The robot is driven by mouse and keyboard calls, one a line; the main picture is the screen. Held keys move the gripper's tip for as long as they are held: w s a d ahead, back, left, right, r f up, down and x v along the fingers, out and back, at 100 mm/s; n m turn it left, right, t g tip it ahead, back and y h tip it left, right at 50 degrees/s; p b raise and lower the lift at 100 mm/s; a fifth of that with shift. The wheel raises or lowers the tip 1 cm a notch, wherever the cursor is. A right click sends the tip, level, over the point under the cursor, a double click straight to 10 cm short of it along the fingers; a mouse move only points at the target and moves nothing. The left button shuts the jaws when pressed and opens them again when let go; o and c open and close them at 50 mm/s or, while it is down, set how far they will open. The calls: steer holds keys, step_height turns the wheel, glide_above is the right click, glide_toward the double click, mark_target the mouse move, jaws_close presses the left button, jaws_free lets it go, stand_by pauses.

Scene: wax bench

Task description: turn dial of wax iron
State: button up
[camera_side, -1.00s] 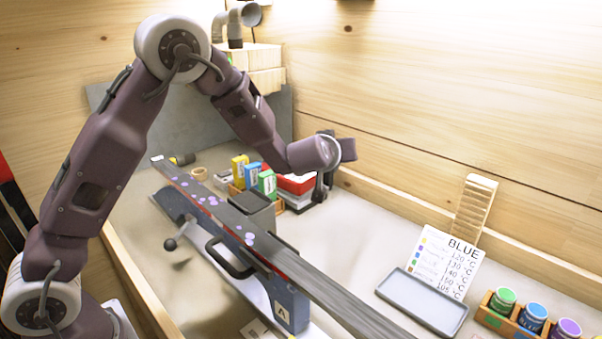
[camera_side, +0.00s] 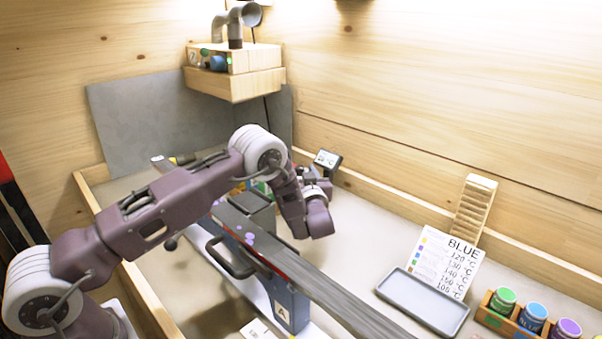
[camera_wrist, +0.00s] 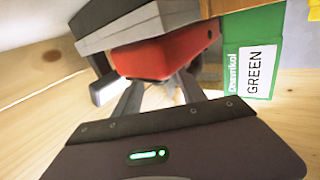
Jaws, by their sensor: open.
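The wax iron shows in the wrist view as a red body (camera_wrist: 165,50) against a grey slab-like part. I cannot make out the dial clearly in either view.
A green wax box (camera_wrist: 250,60) marked GREEN stands close by the fingers at right in the wrist view. A long ski (camera_side: 310,280) lies on a blue vise (camera_side: 285,300) beneath my arm. A temperature card (camera_side: 440,262), grey tray (camera_side: 422,302) and jars (camera_side: 532,318) stand at right.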

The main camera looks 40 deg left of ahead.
steer(key=shift+c, duration=0.5)
jaws_close()
steer(key=shift+w+d+n+g+y, duration=0.1)
steer(key=shift+n+g+y, duration=0.3)
steer(key=shift+n+g, duration=0.3)
steer(key=shift+o, duration=0.5)
jaws_free()
steer(key=v, duration=0.7)
steer(key=shift+d, duration=0.1)
